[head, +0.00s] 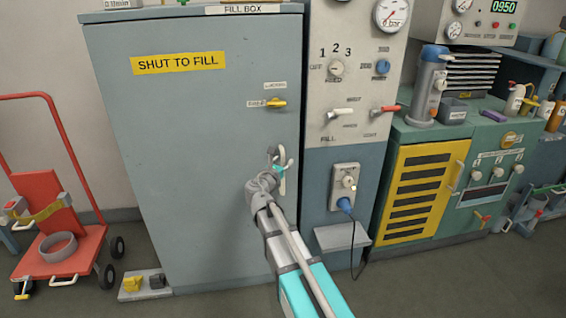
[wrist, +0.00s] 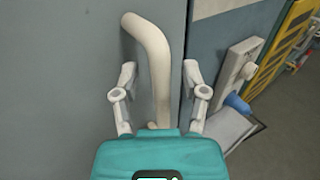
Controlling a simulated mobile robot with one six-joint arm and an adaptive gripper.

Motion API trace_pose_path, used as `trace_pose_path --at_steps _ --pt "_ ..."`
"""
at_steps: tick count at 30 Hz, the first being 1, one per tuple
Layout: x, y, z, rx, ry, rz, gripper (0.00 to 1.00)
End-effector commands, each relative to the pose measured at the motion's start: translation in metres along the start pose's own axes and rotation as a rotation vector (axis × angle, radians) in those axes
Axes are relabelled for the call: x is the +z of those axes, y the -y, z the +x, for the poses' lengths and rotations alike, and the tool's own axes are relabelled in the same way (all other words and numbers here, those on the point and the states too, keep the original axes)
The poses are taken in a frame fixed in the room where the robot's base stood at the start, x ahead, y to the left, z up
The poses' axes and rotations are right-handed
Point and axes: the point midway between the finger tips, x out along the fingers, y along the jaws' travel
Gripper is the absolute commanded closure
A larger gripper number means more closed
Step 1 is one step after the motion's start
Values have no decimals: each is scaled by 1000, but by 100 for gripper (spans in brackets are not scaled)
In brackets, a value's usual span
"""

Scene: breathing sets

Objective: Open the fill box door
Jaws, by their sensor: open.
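The fill box door (head: 190,150) is a large grey panel with a yellow "SHUT TO FILL" label, and it looks closed. Its cream bar handle (head: 283,178) is upright near the right edge. In the wrist view the handle (wrist: 155,65) rises between the two fingers of my gripper (wrist: 160,90). The gripper is open, with one finger on each side of the handle and visible gaps. A yellow latch lever (head: 277,103) sits on the door above the handle, pointing sideways. My gripper also shows in the head view (head: 276,163), partly hidden by my wrist.
A grey panel with gauges and levers (head: 350,80) stands right of the box, with a socket (head: 344,185) and small shelf (head: 342,237) below. A red trolley (head: 62,240) stands at left. Small yellow and dark blocks (head: 140,282) lie by the door's lower left.

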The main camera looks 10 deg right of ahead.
Motion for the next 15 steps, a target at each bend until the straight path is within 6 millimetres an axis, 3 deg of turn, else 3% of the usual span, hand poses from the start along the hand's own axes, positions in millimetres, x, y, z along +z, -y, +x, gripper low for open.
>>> trace_pose_path --at_steps 10,15 --pt "0 0 2 0 0 0 45" --pt "0 0 2 0 0 0 77"
